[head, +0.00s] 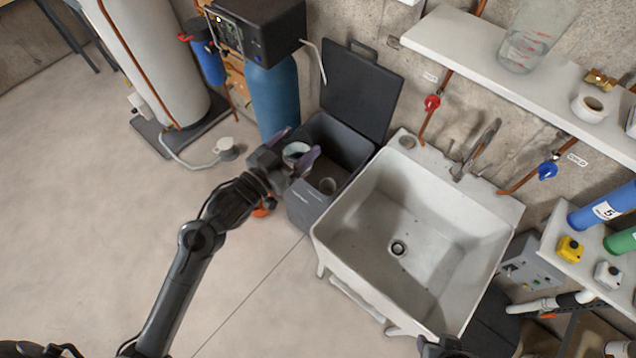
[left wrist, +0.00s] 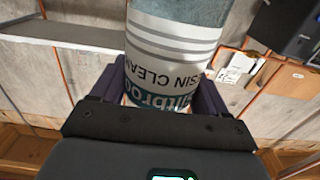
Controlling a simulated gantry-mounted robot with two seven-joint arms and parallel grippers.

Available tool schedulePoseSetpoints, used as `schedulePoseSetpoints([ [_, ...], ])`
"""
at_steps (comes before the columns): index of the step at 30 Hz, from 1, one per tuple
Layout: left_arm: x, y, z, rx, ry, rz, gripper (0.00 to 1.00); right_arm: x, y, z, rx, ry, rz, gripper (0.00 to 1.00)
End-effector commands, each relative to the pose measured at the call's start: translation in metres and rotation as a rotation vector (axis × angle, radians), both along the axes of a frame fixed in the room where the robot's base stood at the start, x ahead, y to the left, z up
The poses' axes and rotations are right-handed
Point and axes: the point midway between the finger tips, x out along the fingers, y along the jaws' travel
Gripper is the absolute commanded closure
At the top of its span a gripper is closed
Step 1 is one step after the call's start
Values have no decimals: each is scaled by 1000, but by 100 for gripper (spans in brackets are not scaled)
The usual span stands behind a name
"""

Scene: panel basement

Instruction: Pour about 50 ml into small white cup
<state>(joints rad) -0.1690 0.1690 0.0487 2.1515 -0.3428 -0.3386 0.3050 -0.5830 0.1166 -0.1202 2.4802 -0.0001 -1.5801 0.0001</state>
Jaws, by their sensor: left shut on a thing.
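My left gripper (head: 299,161) is shut on a resin cleaner container, over the open dark grey bin. In the left wrist view the container (left wrist: 172,45) is a cylinder with a grey-white striped label, between the purple fingers. In the head view only its round pale rim (head: 296,151) shows clearly; I cannot tell what is inside.
A blue tank (head: 274,98) stands behind. A shelf (head: 450,40) holds a clear jug (head: 527,45). Floor at left is clear.

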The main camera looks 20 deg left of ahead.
Motion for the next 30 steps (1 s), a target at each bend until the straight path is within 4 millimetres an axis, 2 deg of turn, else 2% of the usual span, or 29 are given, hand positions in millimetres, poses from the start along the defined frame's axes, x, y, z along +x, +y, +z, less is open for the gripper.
schedulePoseSetpoints([
  [8, 8, -6, -37, 1, 2, -46, 65, 0, 0, -3, 0, 0, 1, 57],
  [14, 18, -10, -82, 2, 2, -82, 65, 0, 0, -13, -2, 0, 2, 57],
  [23, 46, -9, -190, 3, 0, -146, 65, 0, -2, -57, -7, -1, 4, 57],
  [30, 80, 4, -272, 3, -3, -182, 65, 1, -2, -108, -6, -2, 4, 57],
])
